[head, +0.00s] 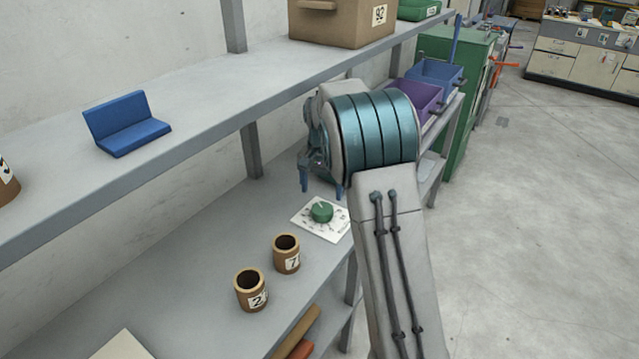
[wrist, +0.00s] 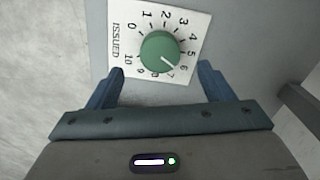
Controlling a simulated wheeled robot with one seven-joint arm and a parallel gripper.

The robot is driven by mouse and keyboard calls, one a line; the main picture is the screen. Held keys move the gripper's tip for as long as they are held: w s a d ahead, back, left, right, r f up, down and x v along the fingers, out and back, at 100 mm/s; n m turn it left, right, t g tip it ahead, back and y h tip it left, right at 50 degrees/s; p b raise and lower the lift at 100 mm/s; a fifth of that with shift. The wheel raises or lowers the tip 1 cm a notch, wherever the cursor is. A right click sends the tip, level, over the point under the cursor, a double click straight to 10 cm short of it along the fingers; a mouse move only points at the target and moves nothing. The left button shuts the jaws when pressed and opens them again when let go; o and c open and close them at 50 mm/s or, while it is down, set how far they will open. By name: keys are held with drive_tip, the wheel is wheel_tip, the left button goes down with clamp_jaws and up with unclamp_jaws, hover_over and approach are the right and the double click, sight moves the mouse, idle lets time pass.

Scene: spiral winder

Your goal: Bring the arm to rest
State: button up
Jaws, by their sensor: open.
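My gripper (head: 321,180) is open and empty above the lower shelf, with its blue fingers pointing down. In the wrist view its two fingers (wrist: 160,88) stand apart on either side of the lower part of a dial plate.
Two brown cups, marked 2 (head: 251,290) and 7 (head: 286,254), stand on the lower shelf (head: 200,290). The upper shelf (head: 215,100) holds a blue angled holder (head: 127,124) and a brown box (head: 345,22). Blue (head: 436,75) and purple (head: 415,98) bins stand behind my arm. Open floor (head: 530,220) lies right.

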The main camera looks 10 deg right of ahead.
drive_tip(key=shift+s+r, duration=0.2)
drive_tip(key=shift+r, duration=0.05)
drive_tip(key=s+r+n+t+p, duration=0.1)
drive_tip(key=s+r, duration=0.4)
drive_tip(key=s, duration=0.2)
drive_tip(key=s+r+n+p, duration=0.1)
drive_tip(key=s+r, duration=0.4)
drive_tip(key=s, duration=0.2)
drive_tip(key=s+n+t+p, duration=0.1)
drive_tip(key=s+n, duration=0.2)
drive_tip(key=s, duration=1.5)
drive_tip(key=shift+s+d+n+t, duration=0.15)
drive_tip(key=shift+d+n+t, duration=0.25)
drive_tip(key=shift+d, duration=0.05)
